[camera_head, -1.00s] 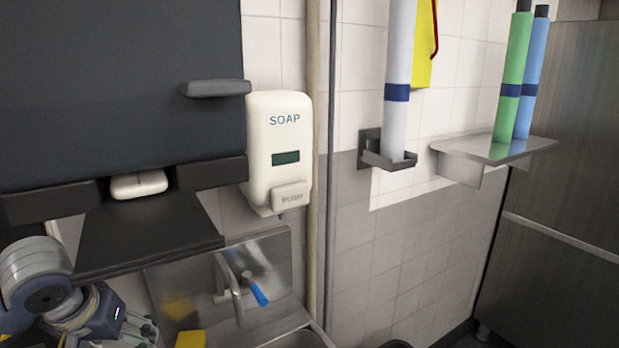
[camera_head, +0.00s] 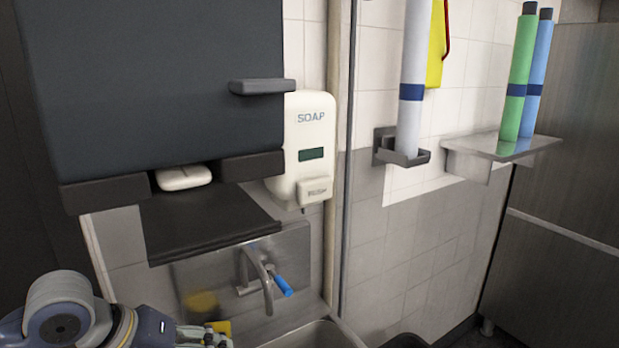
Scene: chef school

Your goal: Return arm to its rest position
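My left arm comes in at the lower left, and my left gripper (camera_head: 205,337) shows at the bottom edge, in front of the sink area. Only part of its fingers is in frame, so I cannot tell whether it is open or shut. A yellow sponge-like block (camera_head: 219,327) shows right beside the fingers; I cannot tell whether they touch it. My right arm and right gripper are out of view.
A steel sink (camera_head: 310,336) with a blue-handled faucet (camera_head: 268,280) lies at bottom centre. A soap dispenser (camera_head: 308,150) hangs on the wall. A dark dispenser cabinet (camera_head: 150,90) overhangs the left side. A wall shelf (camera_head: 500,147) holds green and blue rolls.

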